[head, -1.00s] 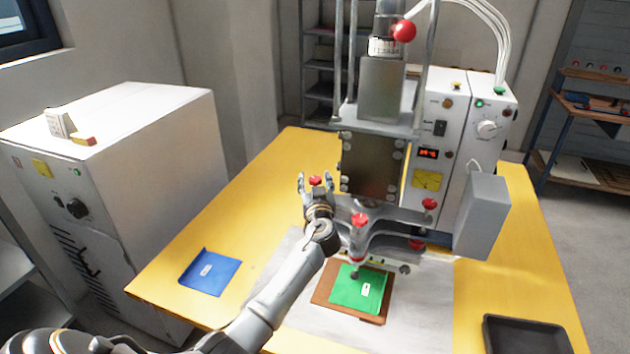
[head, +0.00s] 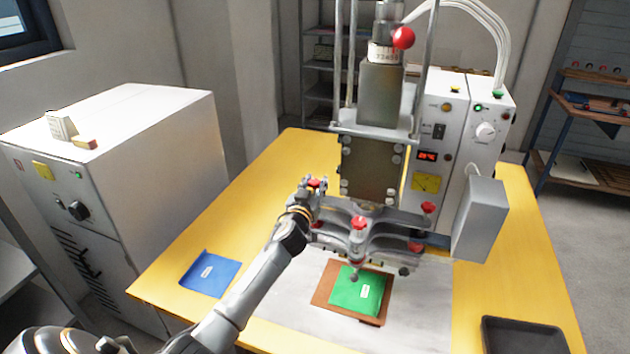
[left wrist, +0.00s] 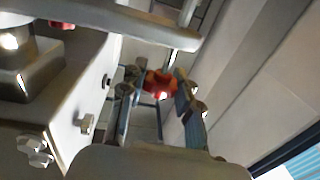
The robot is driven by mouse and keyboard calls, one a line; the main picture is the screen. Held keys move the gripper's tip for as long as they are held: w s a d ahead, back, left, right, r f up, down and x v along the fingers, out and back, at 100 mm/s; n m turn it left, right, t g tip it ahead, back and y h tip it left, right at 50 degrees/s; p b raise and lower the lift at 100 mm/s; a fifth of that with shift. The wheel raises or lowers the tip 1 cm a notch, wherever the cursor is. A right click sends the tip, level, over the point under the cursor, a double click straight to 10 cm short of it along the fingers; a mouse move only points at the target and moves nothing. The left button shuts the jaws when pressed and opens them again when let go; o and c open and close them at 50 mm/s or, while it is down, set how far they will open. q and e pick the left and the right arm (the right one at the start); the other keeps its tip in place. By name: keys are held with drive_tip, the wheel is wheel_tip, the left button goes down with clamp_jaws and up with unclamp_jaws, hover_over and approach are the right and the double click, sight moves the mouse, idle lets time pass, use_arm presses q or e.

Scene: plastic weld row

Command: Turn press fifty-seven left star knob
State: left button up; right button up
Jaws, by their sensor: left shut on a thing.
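The press (head: 372,168) stands on the yellow table with several red star knobs on its lower plates. My left gripper (head: 312,185) is at the left end of those plates, shut on the left red star knob (head: 314,183). In the left wrist view the red knob (left wrist: 160,84) sits between the two fingers of my left gripper (left wrist: 158,90). Other red knobs are at the front (head: 359,223) and at the right (head: 428,208). My right gripper does not show.
A green pouch (head: 358,290) lies on a brown board under the press. A blue pouch (head: 208,273) lies at the table's left. A dark tray (head: 525,338) is at the front right. A white cabinet (head: 150,130) stands left of the table. A grey box (head: 481,218) sticks out right of the plates.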

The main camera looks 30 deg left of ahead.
use_arm(q)
drive_tip(key=m+h+p, duration=0.1)
drive_tip(key=h, duration=0.1)
drive_tip(key=m+h+p, duration=0.1)
drive_tip(key=m+h, duration=0.1)
drive_tip(key=shift+a+r+t, duration=0.15)
drive_tip(key=shift+t, duration=0.25)
drive_tip(key=m+h, duration=0.1)
drive_tip(key=h, duration=0.1)
drive_tip(key=shift+m+h, duration=0.3)
drive_tip(key=shift+h, duration=0.1)
drive_tip(key=shift+f+m+g+h+b, duration=0.15)
drive_tip(key=shift+m+g+h+b, duration=0.15)
drive_tip(key=shift+m+h, duration=0.65)
drive_tip(key=shift+f+m+g+h+b, duration=0.15)
drive_tip(key=shift+m+h+b, duration=0.25)
drive_tip(key=shift+h, duration=0.95)
drive_tip(key=shift+r, duration=0.1)
drive_tip(key=o, duration=1.2)
drive_tip(key=shift+c, duration=0.2)
